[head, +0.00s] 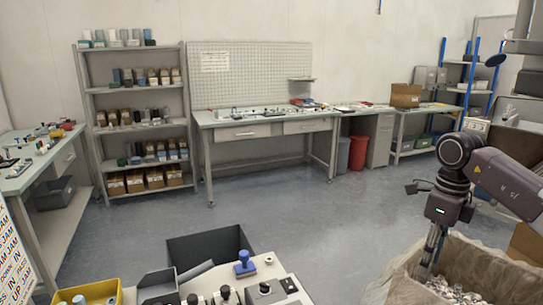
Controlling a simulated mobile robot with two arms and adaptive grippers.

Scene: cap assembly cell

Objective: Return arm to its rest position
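My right arm (495,178) comes in from the right edge and bends down at its dark round joint. My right gripper (431,262) points down over a lined bin (482,268) filled with small pale metal-looking pieces. Its fingers are narrow and seen nearly edge-on, so I cannot tell whether they are open or shut. I see no object held in them. The tips are close to the pieces in the bin, and contact is unclear. My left arm and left gripper do not show.
In front stands a light work surface (285,268) with a blue-handled stamp-like tool (244,263), a dark open bin (208,245) and a yellow tray (92,292). A workbench (262,122) and shelf rack (88,90) line the back wall. The middle floor (290,205) is clear.

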